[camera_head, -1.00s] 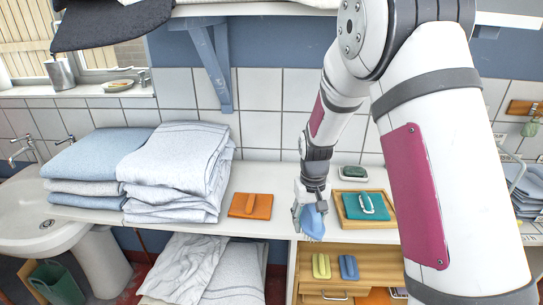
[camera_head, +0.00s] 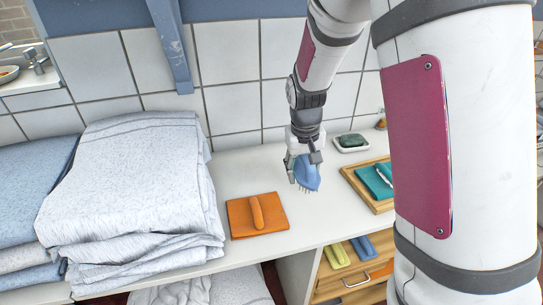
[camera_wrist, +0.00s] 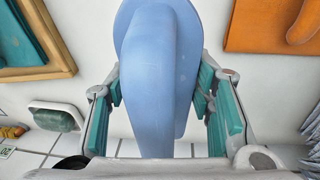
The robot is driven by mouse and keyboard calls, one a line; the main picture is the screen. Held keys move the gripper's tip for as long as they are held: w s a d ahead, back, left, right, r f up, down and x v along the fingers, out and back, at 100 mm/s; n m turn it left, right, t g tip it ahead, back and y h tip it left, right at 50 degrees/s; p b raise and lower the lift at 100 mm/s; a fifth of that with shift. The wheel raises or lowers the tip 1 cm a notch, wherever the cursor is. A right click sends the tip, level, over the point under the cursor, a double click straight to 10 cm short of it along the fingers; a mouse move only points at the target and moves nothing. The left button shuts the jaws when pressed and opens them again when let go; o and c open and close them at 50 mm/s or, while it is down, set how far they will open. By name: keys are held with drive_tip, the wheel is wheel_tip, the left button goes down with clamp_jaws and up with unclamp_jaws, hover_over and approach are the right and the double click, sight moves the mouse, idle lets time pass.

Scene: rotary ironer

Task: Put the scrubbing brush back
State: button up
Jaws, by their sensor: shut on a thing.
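The blue scrubbing brush (camera_head: 307,171) is in my gripper (camera_head: 304,160), bristles down, above the white counter. In the wrist view the brush (camera_wrist: 158,70) fills the middle, and the teal pads of my gripper (camera_wrist: 160,100) press on both sides of it. An orange board with a raised grip (camera_head: 240,219) lies on the counter left of and below the brush. A wooden tray (camera_head: 352,183) with a teal, handled piece (camera_head: 375,182) lies to the right, partly hidden by my arm. The exact gap between bristles and counter is hard to tell.
A green soap in a white dish (camera_head: 351,142) sits at the back by the tiles. Folded towels (camera_head: 130,190) stand at the left. Below the counter, an open wooden drawer (camera_head: 340,276) holds a yellow and a blue piece. Bare counter (camera_head: 240,170) lies behind the orange board.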

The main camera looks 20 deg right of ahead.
hover_over(275, 161)
drive_tip(key=shift+s+a+f, duration=0.15)
drive_tip(key=shift+s+f, duration=0.1)
drive_tip(key=shift+f, duration=2.2)
drive_tip(key=shift+f, duration=0.1)
drive_tip(key=shift+f, duration=0.25)
drive_tip(key=o, duration=1.5)
drive_tip(key=shift+o, duration=0.2)
drive_tip(key=shift+r, duration=0.55)
wheel_tip(275, 161, up, 11)
drive_tip(key=s+a, duration=0.1)
drive_tip(key=shift+s+a+r, duration=0.15)
drive_tip(key=shift+s+r, duration=0.05)
drive_tip(key=shift+s, duration=0.05)
